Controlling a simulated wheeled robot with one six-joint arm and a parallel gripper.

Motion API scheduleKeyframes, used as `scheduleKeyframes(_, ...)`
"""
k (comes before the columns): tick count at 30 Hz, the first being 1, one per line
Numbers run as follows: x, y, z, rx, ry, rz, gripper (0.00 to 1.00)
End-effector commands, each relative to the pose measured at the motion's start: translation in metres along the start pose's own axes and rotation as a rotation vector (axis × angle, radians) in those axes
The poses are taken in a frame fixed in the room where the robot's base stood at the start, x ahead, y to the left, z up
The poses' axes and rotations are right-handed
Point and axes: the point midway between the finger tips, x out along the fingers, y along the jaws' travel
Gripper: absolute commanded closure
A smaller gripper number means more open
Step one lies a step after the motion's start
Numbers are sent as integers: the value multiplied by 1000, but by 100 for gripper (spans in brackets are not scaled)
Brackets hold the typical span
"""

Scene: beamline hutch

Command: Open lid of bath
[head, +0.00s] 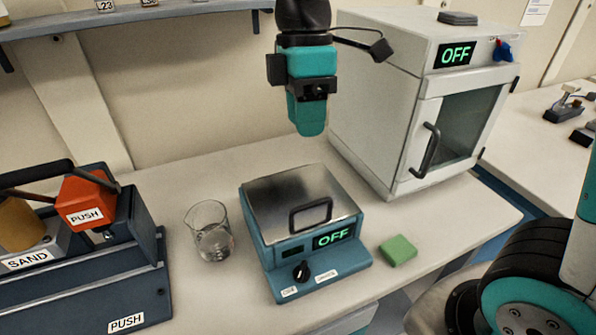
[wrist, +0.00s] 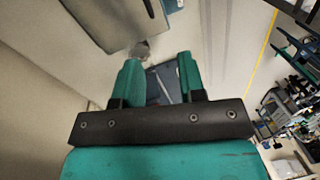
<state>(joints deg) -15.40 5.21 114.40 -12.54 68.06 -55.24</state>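The bath is a teal box (head: 273,268) in the middle of the bench in the head view, with a green OFF display, a dark knob and small labels on its front. Its shiny metal lid (head: 285,198) lies flat and shut on top, with a dark loop handle (head: 310,214) near the front edge. My gripper (head: 310,130) hangs pointing down above and behind the lid, clear of it and of the handle. In the wrist view my gripper's two teal fingers (wrist: 160,78) stand apart with nothing held between them. I cannot make out the bath surely in that view.
A glass beaker (head: 211,234) stands close to the left of the bath. A green block (head: 398,250) lies at its right. A white oven (head: 385,110) with a door handle stands behind right. A dark apparatus with an orange PUSH block (head: 86,198) fills the left. A shelf (head: 150,14) hangs above.

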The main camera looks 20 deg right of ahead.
Motion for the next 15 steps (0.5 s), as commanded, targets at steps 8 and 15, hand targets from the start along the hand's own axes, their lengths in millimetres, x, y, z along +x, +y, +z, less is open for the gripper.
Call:
scheduleKeyframes(8,-5,21,4,-135,-45,-39,63)
scheduleKeyframes(15,41,18,8,-130,-45,-43,63)
